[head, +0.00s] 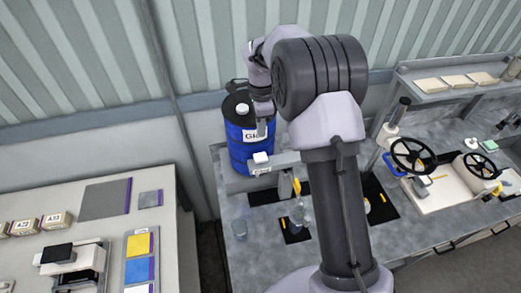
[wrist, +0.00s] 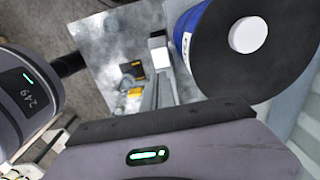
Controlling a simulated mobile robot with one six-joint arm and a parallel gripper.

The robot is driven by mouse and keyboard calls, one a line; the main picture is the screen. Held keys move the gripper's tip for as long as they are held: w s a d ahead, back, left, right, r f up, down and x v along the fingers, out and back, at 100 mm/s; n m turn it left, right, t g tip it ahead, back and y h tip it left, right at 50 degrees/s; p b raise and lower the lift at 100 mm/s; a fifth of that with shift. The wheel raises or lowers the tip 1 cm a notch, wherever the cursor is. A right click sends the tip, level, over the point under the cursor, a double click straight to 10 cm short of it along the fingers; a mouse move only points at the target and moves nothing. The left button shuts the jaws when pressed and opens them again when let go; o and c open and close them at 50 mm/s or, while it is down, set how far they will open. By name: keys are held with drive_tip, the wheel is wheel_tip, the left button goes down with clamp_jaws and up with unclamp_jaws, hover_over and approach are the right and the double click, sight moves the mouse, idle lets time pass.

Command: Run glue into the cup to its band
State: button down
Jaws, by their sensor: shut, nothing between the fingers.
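A blue drum (head: 238,152) with a black top and a partly hidden label starting "Gl" stands at the back of the bench. In the wrist view the drum's black top (wrist: 290,65) and white cap (wrist: 248,35) are large at upper right. A small tap with a yellow lever (head: 297,186) sits right of the drum. A small clear cup (head: 297,216) stands below it on a black mat; its band and contents are too small to tell. My gripper (head: 262,129) is shut and empty, in front of the drum's upper side. My arm hides part of the bench.
Another small clear vessel (head: 239,228) stands at the bench's left. Handwheels (head: 414,155) and a shelf (head: 450,78) are at right. A separate table (head: 90,210) with boxes and coloured pads is at left.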

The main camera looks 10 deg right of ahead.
sight(261, 157)
wheel_tip(261, 157, down, 11)
drive_tip(key=shift+f+p, duration=0.1)
drive_tip(key=shift+p, duration=0.95)
drive_tip(key=shift+f, duration=0.1)
